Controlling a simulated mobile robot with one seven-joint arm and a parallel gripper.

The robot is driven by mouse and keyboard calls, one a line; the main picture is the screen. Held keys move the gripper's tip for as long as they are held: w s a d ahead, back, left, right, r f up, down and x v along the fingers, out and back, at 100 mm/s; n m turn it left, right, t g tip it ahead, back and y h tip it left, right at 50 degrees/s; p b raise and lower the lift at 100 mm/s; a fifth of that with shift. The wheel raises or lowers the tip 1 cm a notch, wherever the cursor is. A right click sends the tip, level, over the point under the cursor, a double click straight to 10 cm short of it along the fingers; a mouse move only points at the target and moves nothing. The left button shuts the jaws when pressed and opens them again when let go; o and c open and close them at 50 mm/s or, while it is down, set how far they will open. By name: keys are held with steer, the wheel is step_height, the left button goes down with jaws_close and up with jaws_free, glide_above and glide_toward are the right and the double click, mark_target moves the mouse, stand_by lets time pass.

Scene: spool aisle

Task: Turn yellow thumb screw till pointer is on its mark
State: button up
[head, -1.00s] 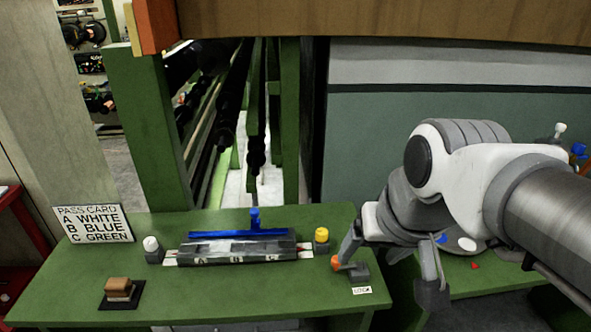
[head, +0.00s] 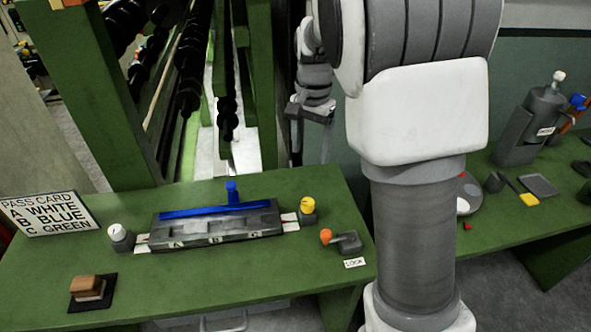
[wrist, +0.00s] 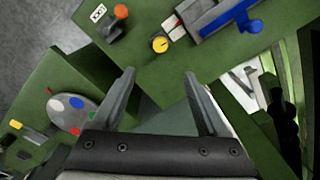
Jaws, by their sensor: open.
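The yellow thumb screw (head: 308,204) stands on a dark block at the right end of the grey slotted fixture (head: 215,226) on the green table. In the wrist view the yellow thumb screw (wrist: 160,44) shows a dark pointer line on its top; I cannot tell which mark it is on. A white strip (head: 290,222) lies beside it. My gripper (head: 311,160) is open and empty, beyond the table's back edge and apart from the screw. In the wrist view its two fingers (wrist: 157,76) are spread, with the screw beyond the tips.
A blue T-shaped bar (head: 232,205) lies along the fixture. A white screw (head: 117,231) stands at its left end. An orange-knobbed lever (head: 326,237) is at the right, by a LOCK label (head: 354,262). A stamp (head: 88,288) and pass card (head: 47,213) are left.

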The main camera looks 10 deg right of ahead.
mark_target(308, 202)
step_height(308, 202, down, 18)
steer(key=shift+w+r+b, duration=0.1)
steer(key=shift+w+b, duration=0.05)
steer(key=shift+b, duration=0.7)
jaws_close()
